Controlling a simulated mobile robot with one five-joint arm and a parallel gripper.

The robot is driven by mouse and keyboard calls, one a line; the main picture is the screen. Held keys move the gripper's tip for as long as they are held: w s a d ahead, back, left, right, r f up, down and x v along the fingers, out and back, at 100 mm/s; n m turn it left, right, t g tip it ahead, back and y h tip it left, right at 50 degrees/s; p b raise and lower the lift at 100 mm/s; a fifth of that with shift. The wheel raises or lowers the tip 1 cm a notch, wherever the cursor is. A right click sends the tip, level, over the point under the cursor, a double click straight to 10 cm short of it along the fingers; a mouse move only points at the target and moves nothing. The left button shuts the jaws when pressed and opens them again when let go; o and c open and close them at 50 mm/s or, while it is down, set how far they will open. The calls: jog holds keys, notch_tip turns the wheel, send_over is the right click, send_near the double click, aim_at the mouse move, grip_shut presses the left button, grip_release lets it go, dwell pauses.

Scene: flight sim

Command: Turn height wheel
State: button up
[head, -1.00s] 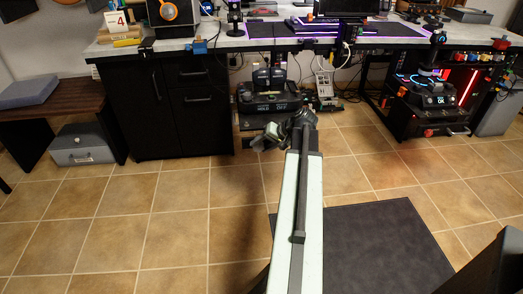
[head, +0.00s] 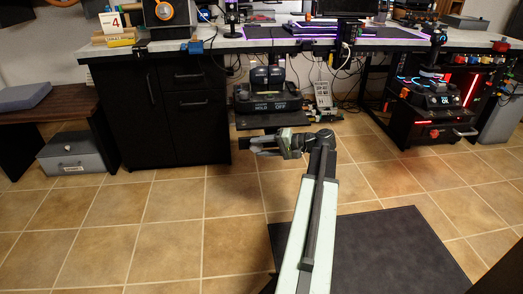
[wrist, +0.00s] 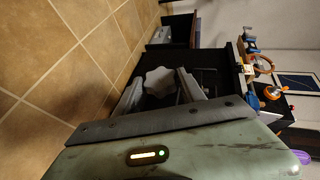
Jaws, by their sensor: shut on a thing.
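In the wrist view a pale grey, lobed, star-like wheel (wrist: 160,82) sits between the two fingers of my gripper (wrist: 161,93). The fingers look closed against its sides. In the head view my gripper (head: 268,144) points left at the end of my arm, in front of the desk's underside and right of the black cabinet. The held wheel is too small and dark to make out there. I cannot tell from these frames whether the wheel is fixed to anything.
A black cabinet (head: 177,115) stands under the left end of the desk (head: 215,45). Pedals (head: 267,92) are behind my gripper. A black unit with red lights (head: 432,115) is at right. A dark mat (head: 365,250) lies beside my arm. Tiled floor (head: 150,220) is open at left.

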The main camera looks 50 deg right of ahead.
jog(key=shift+s+f+y+b, duration=0.2)
jog(key=shift+f+y+b, duration=0.15)
jog(key=shift+b, duration=0.4)
jog(key=o, duration=1.3)
jog(key=shift+d+f, duration=0.1)
jog(key=shift+w, duration=0.1)
jog(key=p+v, duration=0.2)
jog(key=v, duration=0.6)
